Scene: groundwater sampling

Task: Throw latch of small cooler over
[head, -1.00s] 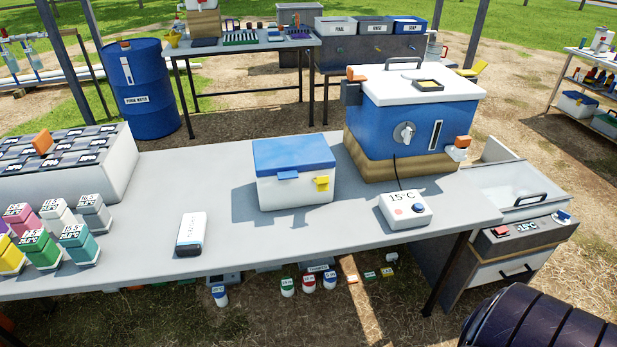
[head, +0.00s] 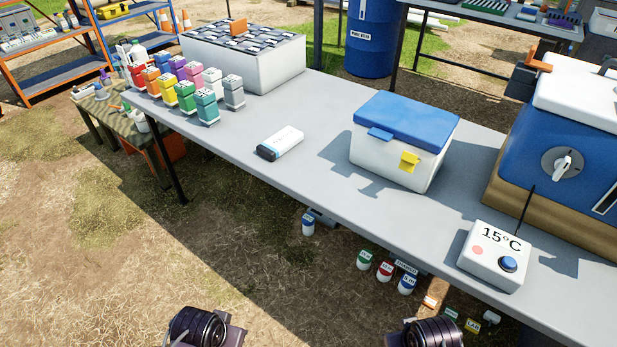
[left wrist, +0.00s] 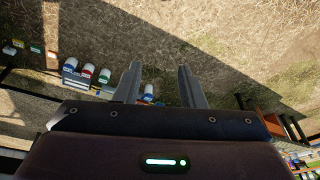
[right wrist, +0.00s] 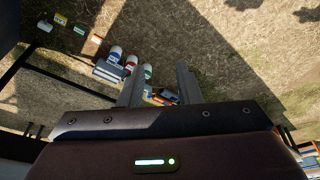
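The small cooler (head: 390,158) stands upright on the grey table, white with a blue lid (head: 406,118) that is shut. A yellow latch (head: 409,162) sits on its front face, right of a blue tab (head: 380,134) at the lid's edge. My left gripper shows in the left wrist view (left wrist: 157,84) with its two fingers apart and nothing between them. My right gripper shows in the right wrist view (right wrist: 158,86), also open and empty. Both point down over the ground in front of the table, away from the cooler. The head view shows only my arm parts at its bottom edge.
A white box with a 15°C display (head: 497,255) and a large blue cooler (head: 560,150) stand right of the small cooler. A white handheld device (head: 280,143) lies to its left. Coloured bottles (head: 207,106) stand farther left. Small capped bottles (head: 385,270) sit below the table.

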